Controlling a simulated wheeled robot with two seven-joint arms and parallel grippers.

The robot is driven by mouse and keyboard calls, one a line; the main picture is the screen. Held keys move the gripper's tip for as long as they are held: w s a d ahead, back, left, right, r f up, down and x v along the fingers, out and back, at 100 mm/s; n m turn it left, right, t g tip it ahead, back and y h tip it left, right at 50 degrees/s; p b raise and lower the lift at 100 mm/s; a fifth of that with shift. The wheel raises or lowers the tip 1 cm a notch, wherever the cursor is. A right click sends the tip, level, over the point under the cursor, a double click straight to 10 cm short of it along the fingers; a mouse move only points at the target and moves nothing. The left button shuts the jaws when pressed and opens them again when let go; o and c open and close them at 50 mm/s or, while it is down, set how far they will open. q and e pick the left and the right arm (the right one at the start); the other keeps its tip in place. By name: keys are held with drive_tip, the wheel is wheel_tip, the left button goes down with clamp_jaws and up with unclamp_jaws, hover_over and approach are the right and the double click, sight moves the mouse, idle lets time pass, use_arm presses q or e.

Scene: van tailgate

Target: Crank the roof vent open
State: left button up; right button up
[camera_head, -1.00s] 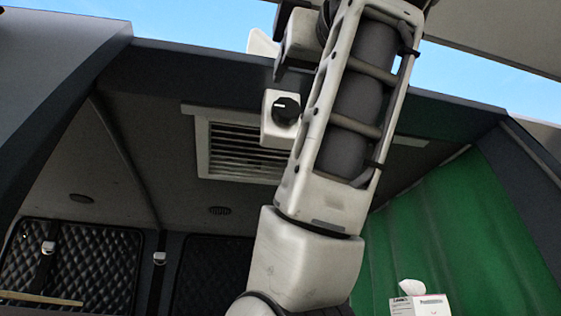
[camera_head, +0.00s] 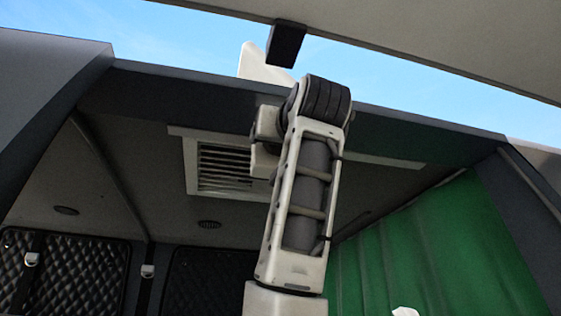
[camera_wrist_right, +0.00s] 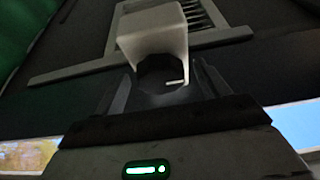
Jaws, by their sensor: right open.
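The roof vent (camera_head: 222,167), a pale frame with dark louvres, is in the ceiling left of my right arm in the head view. Part of it shows at the top of the wrist view (camera_wrist_right: 205,14). A white box (camera_wrist_right: 152,38) beside the vent carries a dark faceted knob (camera_wrist_right: 160,73) with a white mark pointing right. My right gripper (camera_wrist_right: 164,86) is open, its fingers to either side of the knob; I cannot tell whether they touch it. In the head view my arm hides the knob and gripper.
The van's dark roof edge (camera_head: 420,128) crosses above the vent, with the raised tailgate (camera_head: 440,38) overhead. A green curtain (camera_head: 430,250) hangs at right. Quilted dark panels (camera_head: 80,270) stand at lower left.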

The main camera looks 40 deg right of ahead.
drive_tip(key=c, duration=1)
drive_tip(key=shift+o, duration=0.2)
drive_tip(key=n+y, duration=0.1)
drive_tip(key=n, duration=0.1)
drive_tip(key=shift+d+n+t+y+b, duration=0.1)
drive_tip(key=shift+n+t+y+b, duration=0.2)
drive_tip(key=shift+b, duration=0.05)
drive_tip(key=o, duration=1)
drive_tip(key=shift+c, duration=0.2)
